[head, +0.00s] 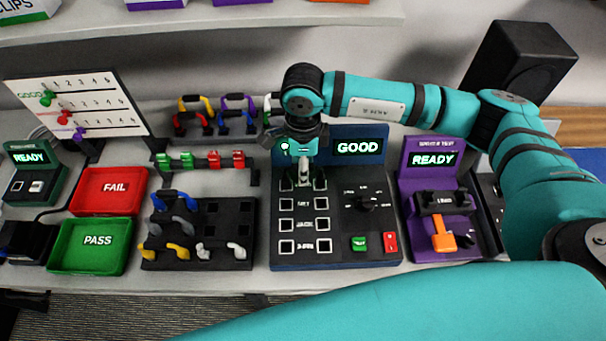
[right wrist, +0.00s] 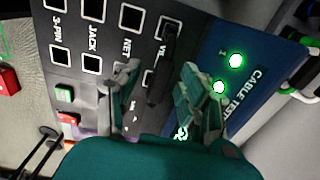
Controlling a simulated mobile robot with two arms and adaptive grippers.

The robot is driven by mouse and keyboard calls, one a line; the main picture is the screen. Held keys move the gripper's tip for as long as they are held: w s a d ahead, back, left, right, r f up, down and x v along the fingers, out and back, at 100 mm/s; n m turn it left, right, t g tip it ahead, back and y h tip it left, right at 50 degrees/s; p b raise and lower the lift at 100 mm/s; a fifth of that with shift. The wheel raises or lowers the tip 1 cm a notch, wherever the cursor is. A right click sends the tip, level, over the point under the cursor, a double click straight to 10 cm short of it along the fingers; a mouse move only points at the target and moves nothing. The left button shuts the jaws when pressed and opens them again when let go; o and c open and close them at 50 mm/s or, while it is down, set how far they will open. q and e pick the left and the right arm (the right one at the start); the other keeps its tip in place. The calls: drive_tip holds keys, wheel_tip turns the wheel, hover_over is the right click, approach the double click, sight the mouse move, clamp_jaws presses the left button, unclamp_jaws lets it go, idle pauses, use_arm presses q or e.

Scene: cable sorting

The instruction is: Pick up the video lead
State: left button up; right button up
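The cable tester (head: 337,222) is a dark panel with rows of square sockets, and its screen reads GOOD. My right gripper (head: 304,180) points down over its top socket row. In the right wrist view a short dark lead (right wrist: 166,62) lies across the row whose label begins "VI"; it looks like the video lead. My right gripper's fingers (right wrist: 160,88) are apart, one on each side of the lead. I cannot tell whether they touch it. In the head view the gripper hides most of that row. My left gripper is not in view.
A red FAIL tray (head: 110,204) and green PASS tray (head: 93,267) lie at left. A black rack (head: 225,222) with several coloured leads stands left of the tester. A purple station (head: 417,180) reading READY stands right. More leads hang behind.

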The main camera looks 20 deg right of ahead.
clamp_jaws()
drive_tip(key=shift+r, duration=0.1)
idle(0.3)
drive_tip(key=shift+r+b, duration=0.45)
wheel_tip(320, 180, up, 2)
drive_tip(key=shift+w+b, duration=0.1)
drive_tip(key=shift+b, duration=0.55)
drive_tip(key=s+a+r+b, duration=0.1)
drive_tip(key=s+r+b, duration=0.1)
drive_tip(key=s, duration=0.6)
drive_tip(key=s+a+r+b, duration=0.1)
drive_tip(key=s+r+b, duration=0.1)
drive_tip(key=s, duration=0.6)
drive_tip(key=shift+r, duration=0.5)
drive_tip(key=shift+s, duration=0.1)
